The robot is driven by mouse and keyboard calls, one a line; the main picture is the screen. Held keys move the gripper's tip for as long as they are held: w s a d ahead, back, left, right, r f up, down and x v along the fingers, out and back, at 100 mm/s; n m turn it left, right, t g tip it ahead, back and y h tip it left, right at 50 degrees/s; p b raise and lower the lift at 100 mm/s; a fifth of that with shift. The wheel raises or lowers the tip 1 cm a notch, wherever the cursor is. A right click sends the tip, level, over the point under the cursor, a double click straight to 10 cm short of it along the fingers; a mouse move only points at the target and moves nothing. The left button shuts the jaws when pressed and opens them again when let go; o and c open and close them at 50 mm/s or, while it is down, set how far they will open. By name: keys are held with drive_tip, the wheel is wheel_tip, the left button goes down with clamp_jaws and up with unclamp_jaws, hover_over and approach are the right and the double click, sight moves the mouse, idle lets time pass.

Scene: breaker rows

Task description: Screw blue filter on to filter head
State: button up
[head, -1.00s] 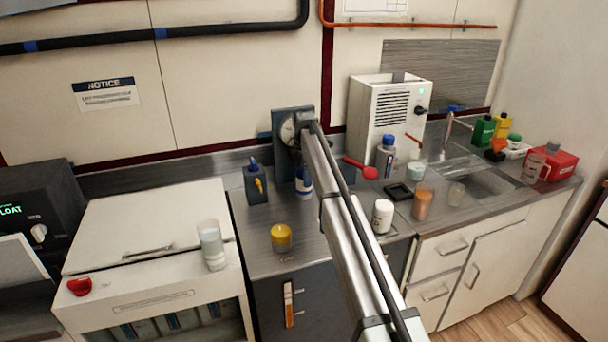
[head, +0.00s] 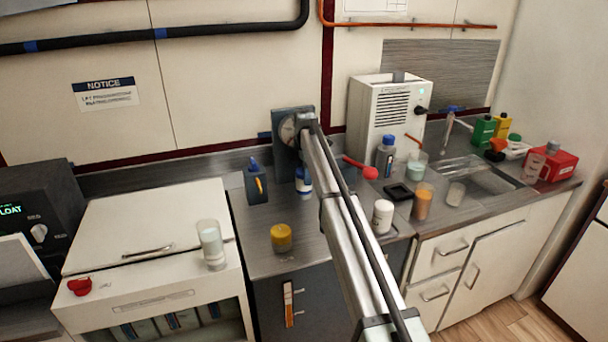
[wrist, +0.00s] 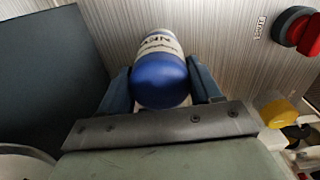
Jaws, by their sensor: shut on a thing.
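The blue filter (wrist: 160,80), a rounded blue cylinder with a white band of dark lettering, sits between the two blue fingers of my gripper (wrist: 161,86) in the wrist view. My gripper is shut on it. In the head view a small blue-and-white part of the filter (head: 304,181) shows beside my arm, below the filter head. The filter head, with its round gauge (head: 289,130), is on a dark upright bracket (head: 284,167) at the back of the counter. My arm hides most of the space between them, so I cannot tell whether they touch.
A dark blue bottle (head: 256,184) and a yellow jar (head: 281,238) stand left of my arm. A white jar (head: 383,215), a red ladle (head: 366,170) and an orange-filled glass (head: 422,202) are to the right. A white machine (head: 385,112) stands behind.

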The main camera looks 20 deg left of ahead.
drive_tip(key=shift+c, duration=0.7)
drive_tip(key=shift+m, duration=2.1)
drive_tip(key=o, duration=1.1)
drive_tip(key=shift+o, duration=0.2)
